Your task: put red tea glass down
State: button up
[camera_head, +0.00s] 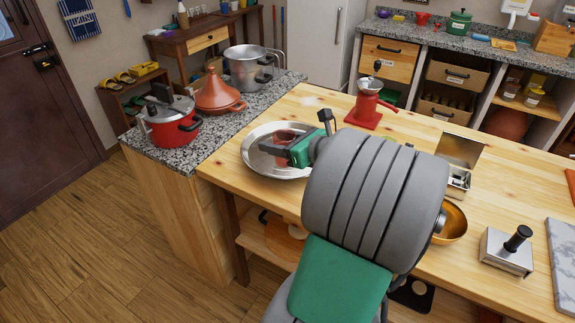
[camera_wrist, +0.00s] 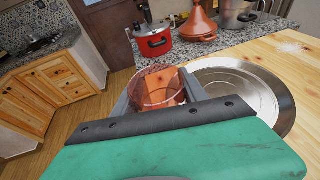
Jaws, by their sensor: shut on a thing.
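The red tea glass (camera_wrist: 158,90) is translucent and sits between the two fingers of my gripper (camera_wrist: 160,84) in the wrist view. The fingers are shut on it from both sides. In the head view my gripper (camera_head: 282,148) overlaps the round silver tray (camera_head: 251,169), and only a reddish part of the glass (camera_head: 288,135) shows behind the fingers. In the wrist view the tray (camera_wrist: 275,102) lies on the wooden table to the right of the glass. The glass's height above the table is hard to tell; its base is not clearly visible.
A red pressure cooker (camera_head: 172,123), a clay tagine (camera_head: 216,93) and a steel pot (camera_head: 249,68) stand on the granite counter beyond the tray. A red grinder (camera_head: 366,108) stands on the table (camera_head: 309,101), right of the tray. A brass bowl (camera_head: 452,223) is near my arm.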

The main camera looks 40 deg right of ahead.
jog(key=s+d+r+m+h+b, duration=0.2)
jog(key=s+d, duration=0.3)
jog(key=s, duration=0.1)
jog(key=w+d+f, duration=0.1)
jog(key=w+f, duration=0.2)
jog(key=w, duration=0.1)
jog(key=w+d+f, duration=0.2)
jog(key=w+f, duration=0.1)
jog(key=w, duration=0.1)
jog(key=w+d+f, duration=0.2)
jog(key=w+f, duration=0.1)
jog(key=w, duration=0.2)
jog(key=shift+d+f, duration=0.1)
jog(key=shift+f, duration=0.25)
jog(key=shift+w+f, duration=0.1)
jog(key=shift+f, duration=1.4)
jog(key=shift+f, duration=0.1)
jog(key=o, duration=1.5)
jog(key=shift+c, duration=0.2)
jog(key=shift+s+d+r, duration=0.1)
jog(key=shift+s+r, duration=0.1)
jog(key=shift+s, duration=0.15)
jog(key=v, duration=1.1)
jog(key=shift+s, duration=0.15)
